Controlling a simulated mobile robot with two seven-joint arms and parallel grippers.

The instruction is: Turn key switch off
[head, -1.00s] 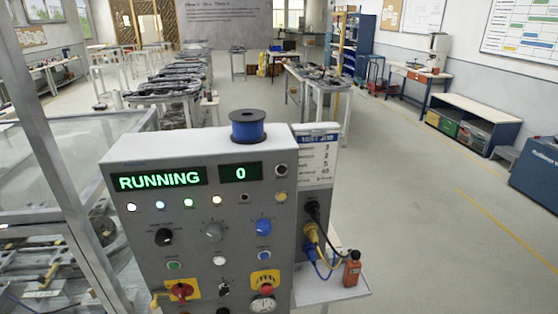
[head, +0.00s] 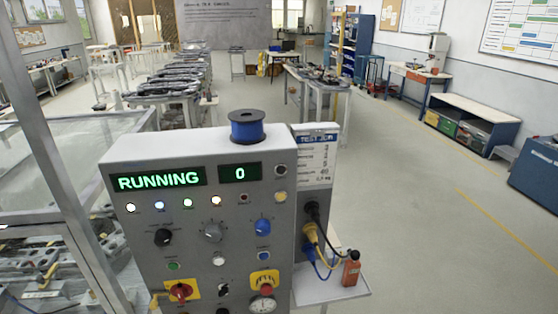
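The grey control panel (head: 203,240) stands in front of me. Its green displays read "RUNNING" and "0". A small dark and silver switch (head: 223,290) low in the middle may be the key switch; it is too small to tell its position. A black rotary knob (head: 163,237), a grey knob (head: 212,230) and a blue knob (head: 262,227) sit above it. A red rotary switch on a yellow plate (head: 181,292) is at lower left. A red button on a yellow plate (head: 265,280) is at lower right. Neither gripper is in view.
A blue spool (head: 247,127) stands on top of the panel. A side shelf (head: 325,291) at the right holds an orange bottle (head: 351,269), with cables plugged in above. A framed glass enclosure (head: 85,150) is close on the left. The floor at the right is clear.

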